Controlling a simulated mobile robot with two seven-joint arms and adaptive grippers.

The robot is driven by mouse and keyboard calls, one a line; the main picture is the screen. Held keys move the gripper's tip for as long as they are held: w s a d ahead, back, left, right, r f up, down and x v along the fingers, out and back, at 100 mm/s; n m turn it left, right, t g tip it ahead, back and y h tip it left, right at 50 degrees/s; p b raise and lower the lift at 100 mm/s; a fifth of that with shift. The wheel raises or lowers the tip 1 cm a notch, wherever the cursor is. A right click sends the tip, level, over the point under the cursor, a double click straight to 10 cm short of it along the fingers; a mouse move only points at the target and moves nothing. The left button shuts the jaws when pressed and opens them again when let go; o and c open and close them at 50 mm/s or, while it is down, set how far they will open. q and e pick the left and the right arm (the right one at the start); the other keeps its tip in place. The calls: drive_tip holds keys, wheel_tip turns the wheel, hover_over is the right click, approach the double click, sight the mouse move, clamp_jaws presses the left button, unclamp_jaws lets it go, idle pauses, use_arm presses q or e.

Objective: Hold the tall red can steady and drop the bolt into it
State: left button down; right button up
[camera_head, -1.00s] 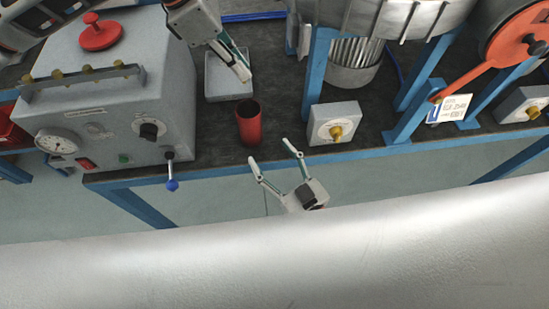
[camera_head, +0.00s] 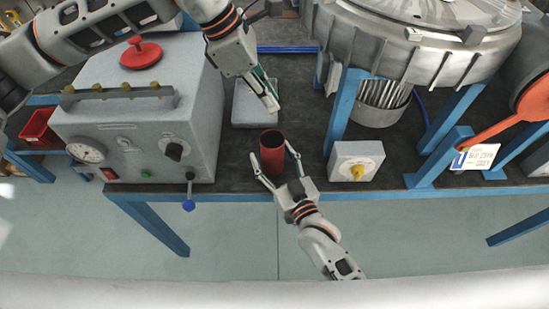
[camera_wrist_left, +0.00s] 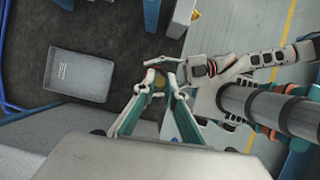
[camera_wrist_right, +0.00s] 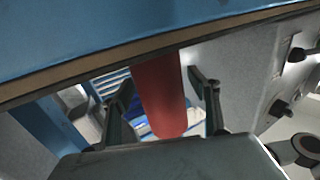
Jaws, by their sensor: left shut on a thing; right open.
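The tall red can (camera_head: 272,155) stands upright near the bench's front edge; in the right wrist view the can (camera_wrist_right: 160,95) lies between two fingers. My right gripper (camera_head: 271,151) is open, with one finger on each side of the can; I cannot tell whether either touches it. My left gripper (camera_head: 273,107) points down just behind and above the can's mouth. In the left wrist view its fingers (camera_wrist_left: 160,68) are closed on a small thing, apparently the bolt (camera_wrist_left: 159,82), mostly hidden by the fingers.
A grey tray (camera_head: 243,116) lies behind the can, also in the left wrist view (camera_wrist_left: 97,78). A grey control box (camera_head: 130,140) stands left, and a small box with a yellow knob (camera_head: 356,160) right. The large metal blower (camera_head: 420,40) stands behind on blue legs.

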drive_tip(key=c, duration=1.2)
drive_tip(key=shift+c, duration=0.2)
use_arm(q)
drive_tip(key=shift+f, duration=0.15)
wheel_tip(320, 180, down, 6)
drive_tip(key=shift+d+f, duration=0.1)
drive_tip(key=c, duration=2)
unclamp_jaws()
